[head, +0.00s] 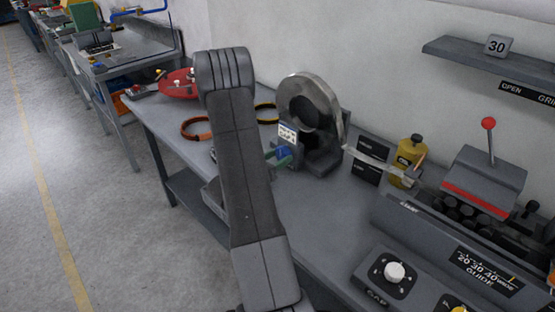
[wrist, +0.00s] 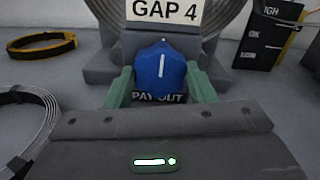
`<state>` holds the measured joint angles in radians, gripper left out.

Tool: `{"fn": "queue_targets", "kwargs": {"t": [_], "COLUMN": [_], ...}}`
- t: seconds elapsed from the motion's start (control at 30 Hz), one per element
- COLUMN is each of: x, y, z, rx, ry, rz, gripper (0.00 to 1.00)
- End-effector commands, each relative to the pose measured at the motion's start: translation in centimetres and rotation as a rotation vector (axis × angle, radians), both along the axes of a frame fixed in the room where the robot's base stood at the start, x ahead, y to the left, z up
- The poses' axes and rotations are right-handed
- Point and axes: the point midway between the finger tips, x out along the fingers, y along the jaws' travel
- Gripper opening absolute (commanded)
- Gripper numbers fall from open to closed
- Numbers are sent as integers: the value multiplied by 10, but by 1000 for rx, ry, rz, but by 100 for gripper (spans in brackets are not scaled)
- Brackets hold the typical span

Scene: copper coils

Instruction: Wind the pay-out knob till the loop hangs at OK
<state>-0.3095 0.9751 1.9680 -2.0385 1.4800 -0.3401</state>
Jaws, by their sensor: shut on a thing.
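The pay-out knob (wrist: 162,68) is blue with a white line that points nearly straight up in the wrist view. My gripper (wrist: 160,82) has its two green fingers shut on the knob from both sides; in the head view my gripper (head: 279,157) is partly hidden by my arm. The PAY OUT label below the knob is partly covered. The steel coil (head: 302,88) stands upright on its stand. Its strip (head: 378,162) runs right in front of the dark level board (head: 370,150), with little sag visible. An OK mark (wrist: 252,33) shows on the board in the wrist view.
A GAP 4 sign (wrist: 165,11) sits just above the knob. A yellow bottle (head: 409,153) and a machine with a red-tipped lever (head: 485,180) stand right. A white gap dial (head: 395,271) is at front right. Banded coils (head: 196,128) lie left on the bench.

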Motion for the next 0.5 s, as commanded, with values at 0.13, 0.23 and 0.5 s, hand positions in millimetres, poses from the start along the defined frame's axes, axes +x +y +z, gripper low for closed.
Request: {"fn": "queue_targets", "kwargs": {"t": [0.13,0.23,0.5], "x": [0,0,0], "y": [0,0,0], "z": [-6,-7,-9], "rx": [49,97,265], "ry": [-50,-100,-269], "rz": [0,0,1], "gripper": [27,27,27]}}
